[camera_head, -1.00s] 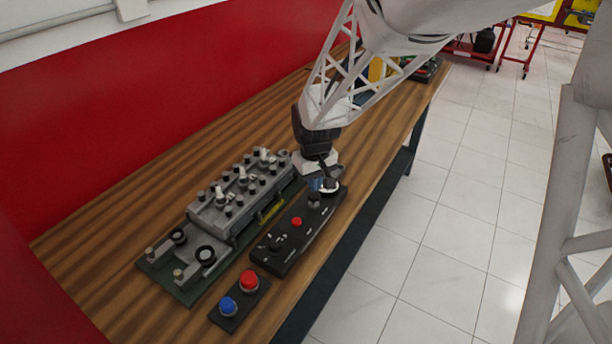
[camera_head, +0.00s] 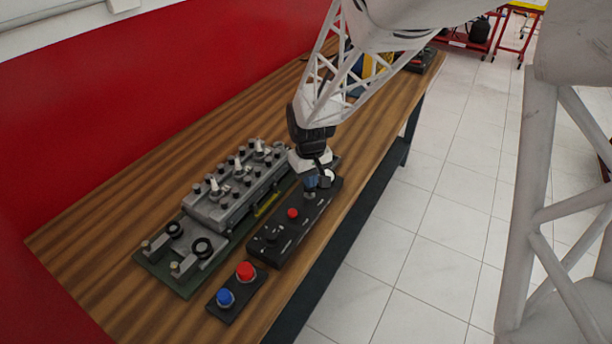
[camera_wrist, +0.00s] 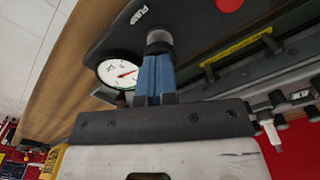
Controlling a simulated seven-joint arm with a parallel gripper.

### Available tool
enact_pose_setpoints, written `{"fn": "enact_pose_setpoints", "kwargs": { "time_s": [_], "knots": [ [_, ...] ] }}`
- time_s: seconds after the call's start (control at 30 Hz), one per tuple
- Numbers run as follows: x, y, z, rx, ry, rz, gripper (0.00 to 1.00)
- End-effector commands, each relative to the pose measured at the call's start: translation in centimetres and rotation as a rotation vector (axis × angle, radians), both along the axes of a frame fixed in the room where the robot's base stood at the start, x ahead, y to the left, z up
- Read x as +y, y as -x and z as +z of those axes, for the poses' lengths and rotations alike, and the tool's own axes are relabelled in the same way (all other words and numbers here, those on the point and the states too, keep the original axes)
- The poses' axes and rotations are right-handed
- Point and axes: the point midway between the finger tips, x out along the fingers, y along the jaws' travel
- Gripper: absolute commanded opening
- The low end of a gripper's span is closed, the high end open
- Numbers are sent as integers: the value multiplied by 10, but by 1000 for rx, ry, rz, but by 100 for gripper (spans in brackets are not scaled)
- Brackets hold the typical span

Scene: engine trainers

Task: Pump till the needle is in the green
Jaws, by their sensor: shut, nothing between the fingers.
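A black panel (camera_head: 262,240) lies on the bench. On it sits a dark pump plunger with a grey rim (camera_wrist: 158,38), beside a "PUMP" label (camera_wrist: 138,14). My gripper (camera_wrist: 157,60) has its blue fingers shut, with tips at the plunger's top; it also shows over the panel in the head view (camera_head: 311,188). Contact is hard to tell. The white round gauge (camera_wrist: 116,70) is beside the fingers, partly hidden at its lower edge. It has a red needle and a green mark along the lower rim. The needle appears outside the green, but the dial is small.
A red button (camera_head: 292,213) is on the same panel. A grey engine block (camera_head: 235,195) on a green base stands close to the left. A small box with a red button (camera_head: 245,270) and a blue button (camera_head: 225,298) lies in front.

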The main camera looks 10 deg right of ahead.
Motion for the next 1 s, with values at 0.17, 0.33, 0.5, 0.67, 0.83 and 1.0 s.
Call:
{"fn": "enact_pose_setpoints", "kwargs": {
  "time_s": [0.17,0.33,0.5,0.67,0.83,1.0],
  "knots": [
    [0,0,-6,1,0,0,0],
    [0,0,-12,2,1,0,0],
    [0,0,-17,2,1,0,0],
    [0,0,-16,1,0,0,0],
    [0,0,-14,1,0,0,0],
    [0,0,-6,0,0,0,0]
  ]
}}
